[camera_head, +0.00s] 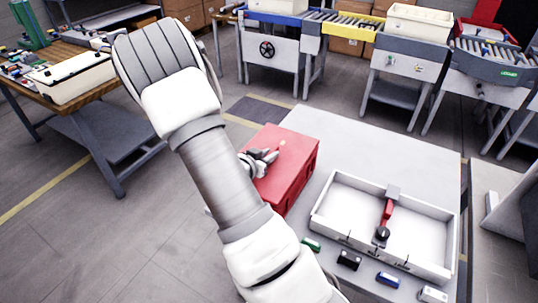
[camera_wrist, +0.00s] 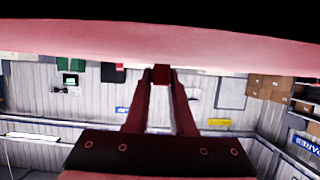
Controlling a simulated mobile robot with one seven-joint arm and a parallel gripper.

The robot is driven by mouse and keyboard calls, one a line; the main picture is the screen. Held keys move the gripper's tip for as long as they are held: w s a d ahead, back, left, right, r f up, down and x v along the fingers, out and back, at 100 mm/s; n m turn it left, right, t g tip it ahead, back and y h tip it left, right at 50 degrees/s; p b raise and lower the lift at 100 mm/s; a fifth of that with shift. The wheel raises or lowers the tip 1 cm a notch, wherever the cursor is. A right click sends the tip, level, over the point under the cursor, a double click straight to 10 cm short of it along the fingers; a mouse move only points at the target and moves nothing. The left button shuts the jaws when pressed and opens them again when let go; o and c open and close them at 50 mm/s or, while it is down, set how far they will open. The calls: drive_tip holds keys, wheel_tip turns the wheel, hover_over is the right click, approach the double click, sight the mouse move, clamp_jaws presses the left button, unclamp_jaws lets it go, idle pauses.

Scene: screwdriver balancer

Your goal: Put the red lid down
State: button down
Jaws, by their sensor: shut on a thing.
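The red lid (camera_head: 291,148) shows beyond my arm in the head view, at the left part of the grey table. It looks like the top of a red box shape, and I cannot tell whether it rests on anything. My gripper (camera_head: 262,160) is at its near left side, partly hidden by my arm. In the wrist view my gripper (camera_wrist: 161,78) is shut on a small red part of the lid. The lid's broad pinkish-red surface (camera_wrist: 80,42) spans the top of that view.
The grey table (camera_head: 420,160) is clear behind a white tray (camera_head: 330,222) holding a red and black tool (camera_head: 386,213). Small green (camera_head: 311,243), black (camera_head: 349,260), blue (camera_head: 388,280) and white (camera_head: 433,294) items line the front. Conveyors (camera_head: 352,25) stand behind; a cluttered wooden bench (camera_head: 110,88) is left.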

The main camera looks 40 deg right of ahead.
drive_tip(key=shift+f+b, duration=0.25)
drive_tip(key=shift+b, duration=0.05)
drive_tip(key=c, duration=0.8)
unclamp_jaws()
drive_tip(key=shift+o, duration=0.2)
drive_tip(key=shift+r, duration=0.1)
